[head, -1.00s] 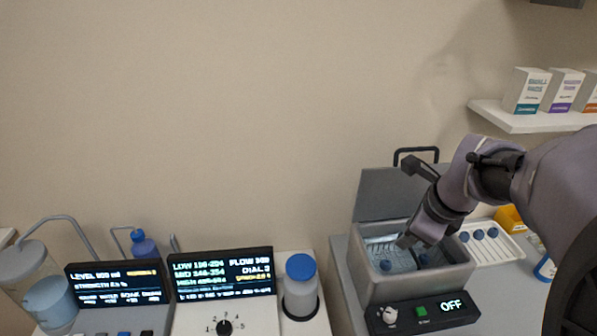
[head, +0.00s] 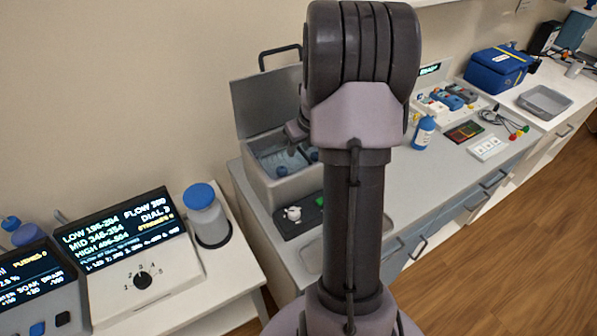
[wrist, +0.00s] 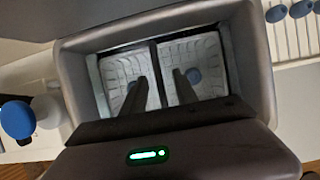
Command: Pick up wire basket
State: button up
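A grey open-topped bath (head: 287,190) stands on the counter with its lid raised. In the wrist view, two white wire-mesh baskets, one at left (wrist: 125,67) and one at right (wrist: 207,52), sit side by side inside it with a dark strip between them. Each holds a blue-capped item. My gripper (wrist: 159,78) points down over the bath, its two dark fingers apart, one over each basket near the middle strip. I cannot tell how far the tips reach down. In the head view my arm hides most of the gripper and part of the bath.
A blue-capped bottle (head: 206,214) and a control panel (head: 125,240) stand left of the bath. A blue bottle (head: 424,132), trays and a blue case (head: 497,68) lie along the right counter. The raised lid (head: 265,102) stands behind the bath.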

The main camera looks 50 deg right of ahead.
aim_at(297, 155)
jog(key=x, duration=0.1)
jog(key=b+x, duration=0.1)
jog(key=x, duration=0.2)
jog(key=shift+s+a+f+b, duration=0.1)
jog(key=shift+s+a+b, duration=0.05)
jog(key=shift+s+b, duration=0.2)
jog(key=shift+w+f, duration=0.15)
jog(key=shift+w, duration=0.1)
jog(key=shift+s, duration=0.1)
jog(key=shift+f, duration=0.1)
grip_shut()
dwell(1.1)
